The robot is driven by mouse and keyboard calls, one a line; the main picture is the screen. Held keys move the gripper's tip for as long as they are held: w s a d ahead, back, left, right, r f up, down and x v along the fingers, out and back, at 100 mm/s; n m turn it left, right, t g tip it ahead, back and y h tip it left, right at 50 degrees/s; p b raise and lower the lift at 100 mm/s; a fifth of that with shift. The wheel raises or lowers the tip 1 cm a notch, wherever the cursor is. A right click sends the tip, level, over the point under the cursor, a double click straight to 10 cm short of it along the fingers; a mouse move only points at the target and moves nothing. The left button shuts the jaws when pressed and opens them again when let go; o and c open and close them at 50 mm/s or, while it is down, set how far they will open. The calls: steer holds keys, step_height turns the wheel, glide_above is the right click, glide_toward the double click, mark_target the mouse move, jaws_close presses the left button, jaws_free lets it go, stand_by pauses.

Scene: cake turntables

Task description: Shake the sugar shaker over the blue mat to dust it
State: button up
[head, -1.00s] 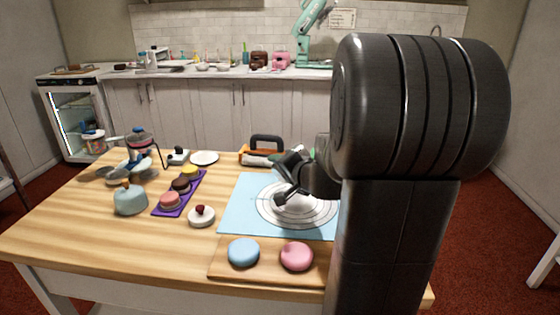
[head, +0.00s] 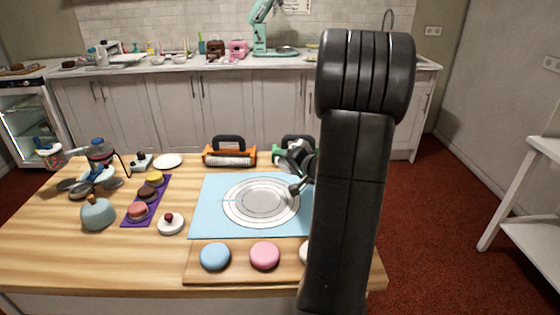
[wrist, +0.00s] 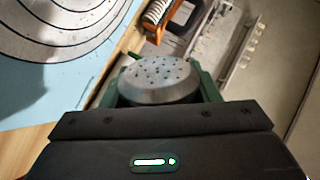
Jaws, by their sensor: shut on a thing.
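The blue mat (head: 210,217) lies flat on the wooden table, with a pale disc of dark rings (head: 261,202) on it. My gripper (wrist: 158,88) is shut on the sugar shaker (wrist: 158,75), whose rounded grey metal top with small holes shows between the green fingers in the wrist view. In the head view my gripper (head: 298,170) is at the back right part of the mat, beside the rings. My arm hides the mat's right side there. The shaker's body is hidden, and its tilt is hard to tell. I see no clear dusting on the mat.
An orange-ended roller tool (head: 229,154) and a green one (head: 284,147) stand behind the mat. A board (head: 235,275) with blue and pink round cakes lies in front. A purple tray (head: 134,221) of cakes, a white lidded dish (head: 171,224) and a blue-grey dome (head: 97,214) are left.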

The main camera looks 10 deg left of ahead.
steer(key=w+a+r+b, duration=0.1)
steer(key=w+a+b, duration=0.2)
steer(key=a, duration=0.6)
steer(key=shift+w, duration=0.5)
steer(key=shift+a+r, duration=0.1)
